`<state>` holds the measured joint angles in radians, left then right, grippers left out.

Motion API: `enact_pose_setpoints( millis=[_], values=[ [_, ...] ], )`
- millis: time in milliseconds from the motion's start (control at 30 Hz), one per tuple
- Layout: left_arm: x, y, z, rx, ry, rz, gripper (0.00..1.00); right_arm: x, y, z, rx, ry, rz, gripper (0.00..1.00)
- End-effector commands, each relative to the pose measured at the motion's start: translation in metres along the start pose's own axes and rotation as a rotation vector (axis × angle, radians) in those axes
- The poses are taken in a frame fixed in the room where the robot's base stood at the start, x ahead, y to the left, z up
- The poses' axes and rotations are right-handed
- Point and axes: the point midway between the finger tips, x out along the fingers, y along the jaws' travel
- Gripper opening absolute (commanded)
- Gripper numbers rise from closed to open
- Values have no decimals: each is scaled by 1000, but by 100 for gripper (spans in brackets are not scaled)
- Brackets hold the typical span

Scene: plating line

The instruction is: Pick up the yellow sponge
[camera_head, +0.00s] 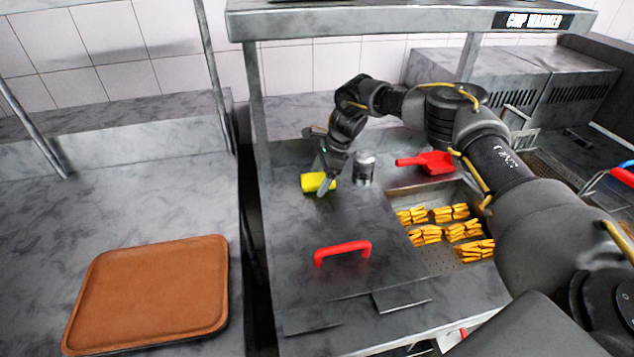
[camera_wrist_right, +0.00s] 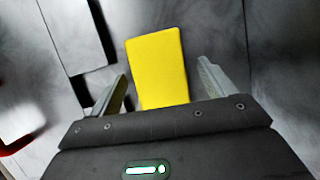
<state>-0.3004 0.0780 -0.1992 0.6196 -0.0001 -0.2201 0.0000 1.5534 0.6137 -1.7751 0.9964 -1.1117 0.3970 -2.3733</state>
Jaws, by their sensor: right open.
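The yellow sponge (camera_head: 314,181) lies on the grey metal counter, left of a small metal shaker. My right gripper (camera_head: 324,178) is just above it, pointing down, and partly covers it in the head view. In the right wrist view the sponge (camera_wrist_right: 158,68) lies between the two fingers of the open right gripper (camera_wrist_right: 162,86), with a gap on each side. Its near end is hidden behind the gripper body. I cannot tell how far above the sponge the fingertips are. My left gripper is not in view.
The metal shaker (camera_head: 364,168) stands close to the right of the gripper. A red scoop (camera_head: 428,163) and a bin of fries (camera_head: 441,258) are farther right. A red handle (camera_head: 342,251) rises from the counter in front. A brown tray (camera_head: 150,292) lies on the left table.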

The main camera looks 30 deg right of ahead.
Motion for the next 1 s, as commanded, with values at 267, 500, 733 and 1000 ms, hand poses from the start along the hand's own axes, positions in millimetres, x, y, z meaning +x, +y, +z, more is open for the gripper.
enact_pose_setpoints(
  millis=[267, 500, 733, 1000],
  values=[
    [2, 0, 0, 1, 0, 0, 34, 2, 0, -1, 0, 0, 0, 82],
    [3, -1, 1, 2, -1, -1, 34, 4, 0, -2, 0, 0, 0, 82],
    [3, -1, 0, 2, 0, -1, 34, 4, 0, -2, 0, 0, 0, 79],
    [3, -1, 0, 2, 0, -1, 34, 4, 0, -2, 0, 0, 0, 44]
  ],
)
